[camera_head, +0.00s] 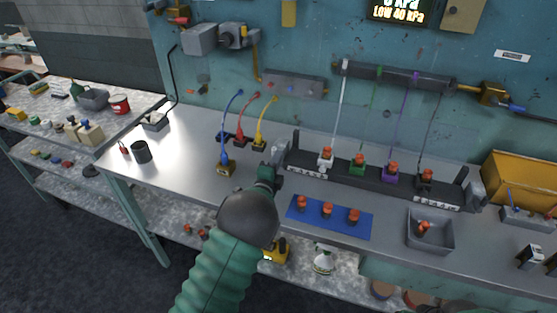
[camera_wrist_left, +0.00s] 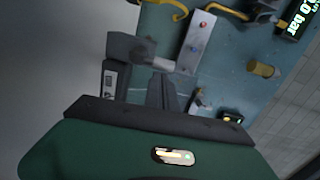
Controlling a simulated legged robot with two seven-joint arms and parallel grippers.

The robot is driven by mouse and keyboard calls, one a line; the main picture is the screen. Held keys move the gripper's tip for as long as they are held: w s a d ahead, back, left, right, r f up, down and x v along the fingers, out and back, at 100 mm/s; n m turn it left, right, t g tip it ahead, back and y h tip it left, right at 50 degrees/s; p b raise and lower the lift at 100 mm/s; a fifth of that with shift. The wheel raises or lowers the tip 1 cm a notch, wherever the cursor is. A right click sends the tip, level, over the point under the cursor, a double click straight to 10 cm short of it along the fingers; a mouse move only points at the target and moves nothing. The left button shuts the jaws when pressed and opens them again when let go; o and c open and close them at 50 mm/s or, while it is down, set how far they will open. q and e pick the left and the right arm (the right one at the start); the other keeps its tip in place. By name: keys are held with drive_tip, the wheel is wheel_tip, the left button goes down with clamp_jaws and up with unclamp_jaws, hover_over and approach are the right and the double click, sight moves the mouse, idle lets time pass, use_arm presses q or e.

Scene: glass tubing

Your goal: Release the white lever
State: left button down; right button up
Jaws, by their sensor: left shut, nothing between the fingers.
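The black rack (camera_head: 375,178) on the bench holds a row of fittings with orange caps. The white fitting (camera_head: 326,158) is the leftmost, with a white tube (camera_head: 340,110) rising from it. A grey block or lever piece (camera_head: 281,148) stands at the rack's left end; I cannot tell whether it is the white lever. My left gripper (camera_head: 275,172) is at that left end, shut and empty, close to the grey piece; contact is unclear. In the left wrist view my fingers (camera_wrist_left: 161,92) are together beside a grey part (camera_wrist_left: 126,47). My right gripper is not in view.
A blue mat (camera_head: 329,226) with 3 orange-capped fittings lies in front of the rack. A grey tray (camera_head: 430,238) holds another piece. Blue, red and yellow tubes (camera_head: 240,120) stand at the left. The bench's left part (camera_head: 185,150) is mostly clear.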

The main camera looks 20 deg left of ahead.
use_arm(q)
drive_tip(key=shift+a+n, duration=0.2)
drive_tip(key=shift+n, duration=0.3)
drive_tip(key=a+n+b, duration=0.1)
drive_tip(key=n, duration=0.2)
drive_tip(key=a+n+b, duration=0.1)
drive_tip(key=n, duration=0.2)
drive_tip(key=a+n+b, duration=0.2)
drive_tip(key=n, duration=0.1)
drive_tip(key=shift+f, duration=0.1)
drive_tip(key=n, duration=0.1)
drive_tip(key=a+n+b, duration=0.1)
drive_tip(key=n, duration=0.1)
drive_tip(key=shift+w+f+g+h, duration=0.1)
drive_tip(key=shift+f+g+h, duration=0.2)
drive_tip(key=shift+h, duration=0.1)
drive_tip(key=shift+a+f, duration=0.1)
drive_tip(key=shift+b, duration=0.3)
